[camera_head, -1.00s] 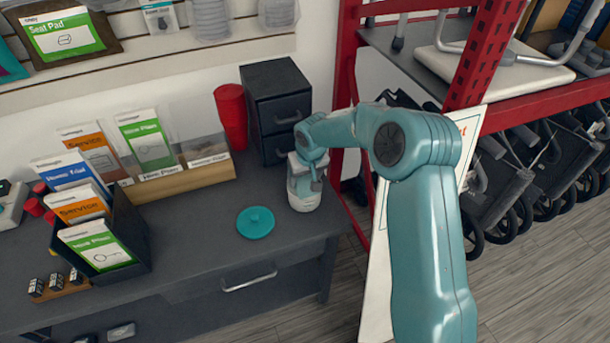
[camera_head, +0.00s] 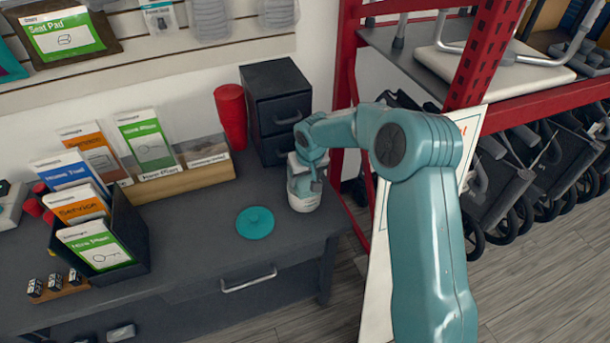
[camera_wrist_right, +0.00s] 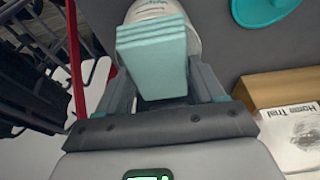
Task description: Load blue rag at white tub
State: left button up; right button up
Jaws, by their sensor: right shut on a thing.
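The white tub (camera_head: 304,199) stands on the dark counter near its right end. It also shows at the top of the right wrist view (camera_wrist_right: 147,11), partly covered. The blue rag (camera_wrist_right: 158,62) is a pale blue-green folded block between the fingers of my right gripper (camera_wrist_right: 162,78). In the head view my right gripper (camera_head: 306,177) is at the tub's top, and the rag cannot be made out there. In the wrist view the rag overlaps the tub's mouth; I cannot tell how deep it sits. My left gripper is not in view.
A teal lid (camera_head: 255,222) lies on the counter left of the tub. A black drawer unit (camera_head: 276,108) and red cups (camera_head: 231,115) stand behind. Leaflet holders (camera_head: 100,235) fill the left. A red rack (camera_head: 345,90) and white board (camera_head: 378,270) stand right.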

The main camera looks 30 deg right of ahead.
aim_at(305, 178)
jog(key=shift+f, duration=0.1)
jog(key=shift+r+p, duration=2)
jog(key=shift+r, duration=1.65)
jog(key=shift+f, duration=0.1)
